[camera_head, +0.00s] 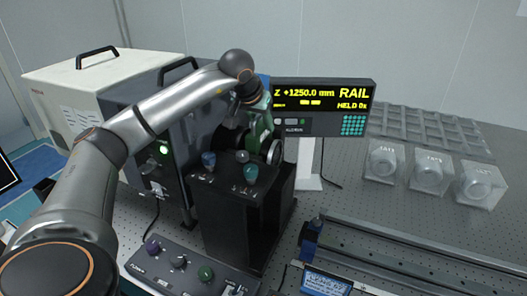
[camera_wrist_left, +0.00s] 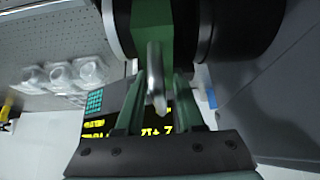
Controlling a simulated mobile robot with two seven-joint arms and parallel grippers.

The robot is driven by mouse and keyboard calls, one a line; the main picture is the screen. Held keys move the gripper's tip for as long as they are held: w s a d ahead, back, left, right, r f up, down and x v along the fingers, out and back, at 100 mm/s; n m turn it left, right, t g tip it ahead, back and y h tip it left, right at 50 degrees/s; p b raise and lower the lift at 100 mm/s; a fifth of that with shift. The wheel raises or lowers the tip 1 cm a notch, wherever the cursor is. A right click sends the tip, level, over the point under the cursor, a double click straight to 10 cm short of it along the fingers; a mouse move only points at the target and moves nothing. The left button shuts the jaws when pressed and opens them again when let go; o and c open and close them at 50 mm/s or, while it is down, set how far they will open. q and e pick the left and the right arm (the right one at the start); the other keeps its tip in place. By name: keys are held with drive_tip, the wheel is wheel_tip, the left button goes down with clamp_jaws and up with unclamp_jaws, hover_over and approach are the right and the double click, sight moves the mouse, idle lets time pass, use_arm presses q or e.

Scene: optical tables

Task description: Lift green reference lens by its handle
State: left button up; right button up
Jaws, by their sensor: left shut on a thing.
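My left gripper (camera_head: 262,132) reaches over the black block from the upper left, jaws pointing down behind the block's knobs. It is shut on the handle of the green reference lens (camera_head: 272,153), which is mostly hidden there by the gripper and the block. In the left wrist view the lens (camera_wrist_left: 182,38) is close up, a green body between dark round rings. Its silvery handle (camera_wrist_left: 155,82) points down between the green fingers of my left gripper (camera_wrist_left: 158,105). I cannot tell whether the lens is clear of its support. My right gripper is not in view.
A black block (camera_head: 238,222) carries blue and teal knobs. A display (camera_head: 323,95) reading RAIL stands right behind the gripper. Clear lens boxes (camera_head: 428,172) sit at the right, a dark rail (camera_head: 420,255) in front. A knob panel (camera_head: 185,265) is at the front.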

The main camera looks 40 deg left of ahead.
use_arm(q)
clamp_jaws()
drive_tip(key=shift+r, duration=0.15)
idle(0.6)
